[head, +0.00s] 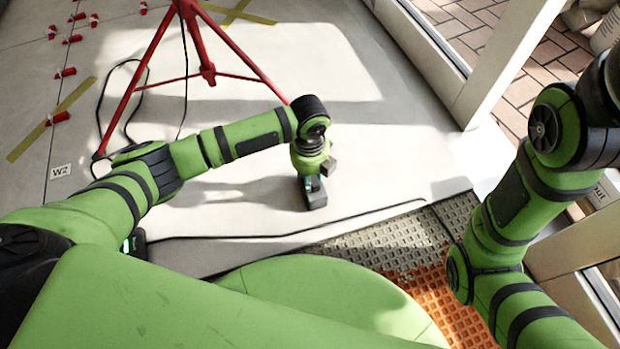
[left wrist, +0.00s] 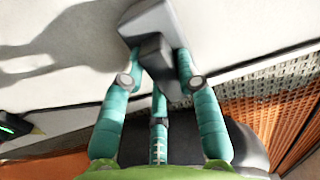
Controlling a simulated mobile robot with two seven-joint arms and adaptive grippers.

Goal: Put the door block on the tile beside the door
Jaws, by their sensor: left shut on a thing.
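The door block is a dark grey wedge-like piece (head: 314,199). It also shows in the left wrist view (left wrist: 150,22), between the teal fingers. My left gripper (head: 311,182) points down and is shut on the block, over the pale tile (head: 365,165) near the doorway. I cannot tell whether the block touches the tile. The pale door frame (head: 500,65) stands to the right of the block, with clear tile between them. My right arm shows at the right, but its gripper is out of view.
A red tripod (head: 208,72) stands behind my left arm. A black cable (head: 290,234) crosses the floor in front of the block. A grey grid (head: 395,240) and an orange mat (head: 445,300) lie nearer. Red clips (head: 65,73) and yellow tape (head: 52,118) are at the left.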

